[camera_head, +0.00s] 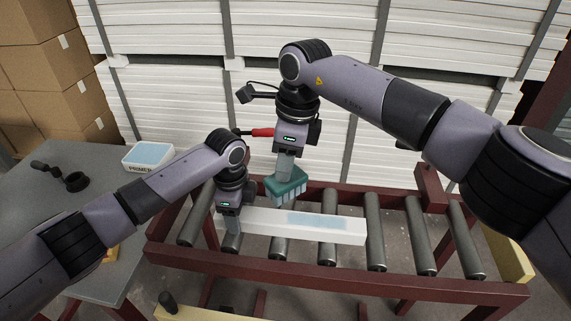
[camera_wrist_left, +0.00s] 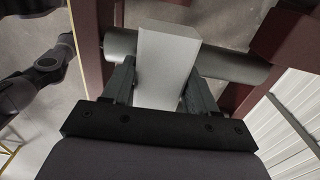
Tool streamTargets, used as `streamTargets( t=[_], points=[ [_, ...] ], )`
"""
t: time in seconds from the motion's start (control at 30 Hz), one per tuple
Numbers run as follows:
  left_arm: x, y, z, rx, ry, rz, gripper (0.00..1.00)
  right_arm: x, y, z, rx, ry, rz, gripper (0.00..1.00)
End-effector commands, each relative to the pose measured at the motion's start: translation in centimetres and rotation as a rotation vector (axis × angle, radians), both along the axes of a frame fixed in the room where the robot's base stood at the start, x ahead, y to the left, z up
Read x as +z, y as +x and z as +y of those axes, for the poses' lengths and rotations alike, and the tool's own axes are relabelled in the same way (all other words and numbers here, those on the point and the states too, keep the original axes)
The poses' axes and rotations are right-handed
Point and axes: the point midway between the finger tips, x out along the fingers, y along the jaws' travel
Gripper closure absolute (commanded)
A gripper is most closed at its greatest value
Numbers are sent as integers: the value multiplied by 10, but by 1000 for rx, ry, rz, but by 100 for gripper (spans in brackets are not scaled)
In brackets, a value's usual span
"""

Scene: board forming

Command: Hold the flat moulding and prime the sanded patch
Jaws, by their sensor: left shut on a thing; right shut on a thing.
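The white flat moulding (camera_head: 345,236) lies across the rollers. A pale blue patch (camera_head: 318,221) shows on its upper face. My left gripper (camera_head: 231,225) is shut on the moulding's left end. In the left wrist view the moulding (camera_wrist_left: 166,65) sits between the two fingers. My right gripper (camera_head: 284,168) is shut on a teal block-shaped tool (camera_head: 286,186) with pale bristles or pads along its lower edge. It is above and left of the blue patch and appears apart from it. The primer tray (camera_head: 149,157), labelled PRIMER and holding pale blue liquid, stands on the grey table.
The dark red roller frame (camera_head: 330,279) holds several grey rollers (camera_head: 417,236). A grey table (camera_head: 40,215) at left bears a black object (camera_head: 74,181). White boards are stacked behind, with cardboard boxes (camera_head: 45,75) at the back left.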

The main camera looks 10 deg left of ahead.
Motion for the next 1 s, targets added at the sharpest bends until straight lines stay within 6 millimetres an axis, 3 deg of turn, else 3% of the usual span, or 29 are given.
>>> streamTargets(
  t=[0.27, 0.3, 0.4, 0.77, 1.0],
  points=[
    [-5, -3, 2, 1, 7, 11, 73, -1, 0, 0, 0, 1, -1, 96],
    [-5, -3, 2, 1, 7, 11, 39, -1, 0, 0, 0, 1, -1, 96],
    [-4, -3, 2, 1, 6, 9, 12, -1, 0, 0, 0, 1, -1, 96],
    [0, -1, 1, 0, 2, 2, 12, 0, 0, 0, 0, 1, -1, 96],
    [32, 1, 1, 1, 1, -1, 12, 0, 0, 0, 0, 1, -1, 96]
  ],
)
